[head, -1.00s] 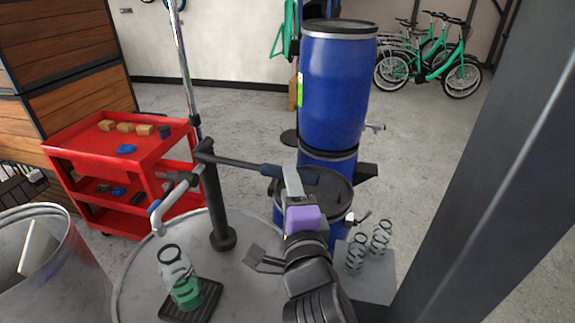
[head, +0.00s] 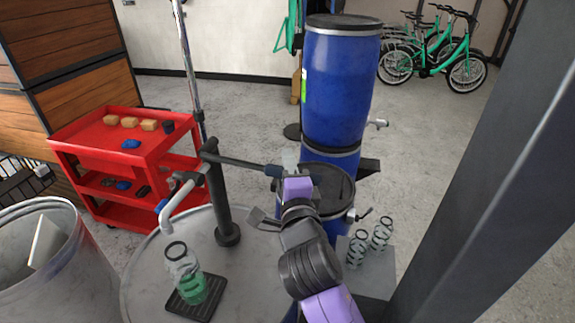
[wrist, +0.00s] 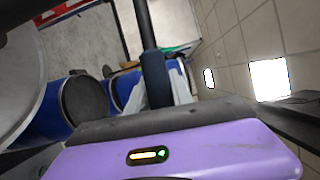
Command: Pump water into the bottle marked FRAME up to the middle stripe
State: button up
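A clear bottle (head: 178,262) with green liquid (head: 192,289) in its lower part stands on a black drip tray (head: 197,305), under the pump's spout (head: 178,203). I cannot read its marking or make out its stripes clearly. The dark pump (head: 222,205) stands on the round metal top, with its handle (head: 245,164) reaching right. My gripper (head: 289,170) is at the handle's end, shut around its dark blue grip. The wrist view shows this grip (wrist: 156,80) between the pale fingers. Two more clear bottles with bands (head: 358,249) (head: 382,234) stand at the right.
The round metal top (head: 140,285) bears the pump and tray. Blue barrels (head: 335,90) stand stacked behind my gripper. A red cart (head: 95,150) is at the left, an open metal drum (head: 65,270) in front of it. A grey post (head: 470,190) blocks the right.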

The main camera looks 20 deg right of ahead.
grip_shut()
jog(key=shift+f, duration=0.1)
dwell(1.0)
